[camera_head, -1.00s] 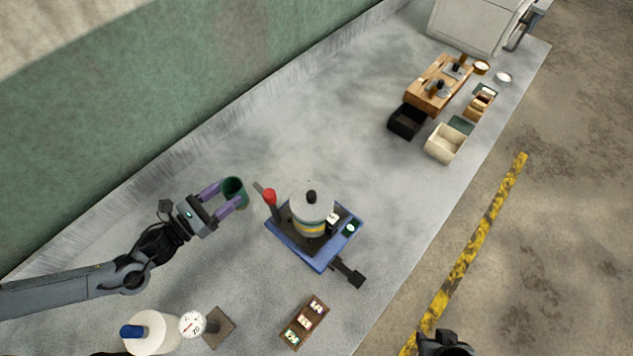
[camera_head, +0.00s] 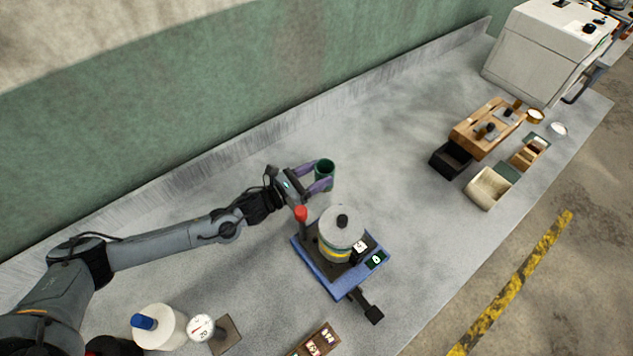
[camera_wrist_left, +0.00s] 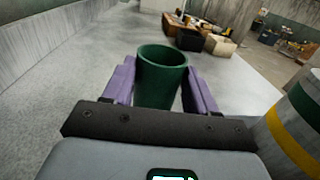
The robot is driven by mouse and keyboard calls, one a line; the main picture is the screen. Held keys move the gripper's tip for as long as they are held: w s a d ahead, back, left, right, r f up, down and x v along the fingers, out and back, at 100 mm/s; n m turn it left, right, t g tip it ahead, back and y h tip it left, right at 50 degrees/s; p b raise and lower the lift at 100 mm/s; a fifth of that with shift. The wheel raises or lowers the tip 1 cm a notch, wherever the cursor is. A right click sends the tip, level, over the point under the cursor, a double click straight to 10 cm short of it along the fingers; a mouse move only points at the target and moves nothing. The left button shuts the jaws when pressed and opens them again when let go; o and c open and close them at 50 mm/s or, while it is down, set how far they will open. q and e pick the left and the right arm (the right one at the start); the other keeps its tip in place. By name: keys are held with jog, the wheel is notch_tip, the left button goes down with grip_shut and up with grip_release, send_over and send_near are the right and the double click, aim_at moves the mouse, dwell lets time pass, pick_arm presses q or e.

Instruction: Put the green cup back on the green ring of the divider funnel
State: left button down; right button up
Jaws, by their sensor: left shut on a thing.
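My left gripper (camera_head: 322,176) is shut on the green cup (camera_head: 325,168), one purple finger on each side. The cup is dark green, open at the top, and held behind the banded grey pot. In the left wrist view the cup (camera_wrist_left: 160,85) sits between the fingers, mouth up and empty as far as I see. The grey pot (camera_head: 341,228) has a black knob, green and yellow bands, and stands on a blue base (camera_head: 318,279). Its bands also show at the right of the wrist view (camera_wrist_left: 290,125). I cannot make out for sure which thing is the divider funnel. My right gripper is not in view.
A red-knobbed lever (camera_head: 301,214) stands beside the pot, close to my left gripper. A white jar (camera_head: 160,326) and a round gauge (camera_head: 201,327) are at front left. Wooden block (camera_head: 485,127), black box (camera_head: 451,159) and cream box (camera_head: 488,188) are farther right. The middle bench is clear.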

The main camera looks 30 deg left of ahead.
pick_arm(q)
jog(key=shift+f, duration=1.75)
jog(key=shift+f, duration=0.1)
jog(key=shift+f+b, duration=0.15)
jog(key=shift+b, duration=0.25)
jog(key=shift+c, duration=1.6)
grip_release()
jog(key=shift+s+r+p, duration=0.1)
jog(key=shift+r+p, duration=0.15)
jog(key=shift+p, duration=0.05)
jog(key=v, duration=1)
jog(key=shift+s+a+f, duration=0.1)
jog(key=shift+s+a, duration=0.05)
jog(key=shift+s, duration=0.1)
jog(key=shift+o, duration=0.5)
jog(key=shift+s+a, duration=0.3)
jog(key=shift+s, duration=0.3)
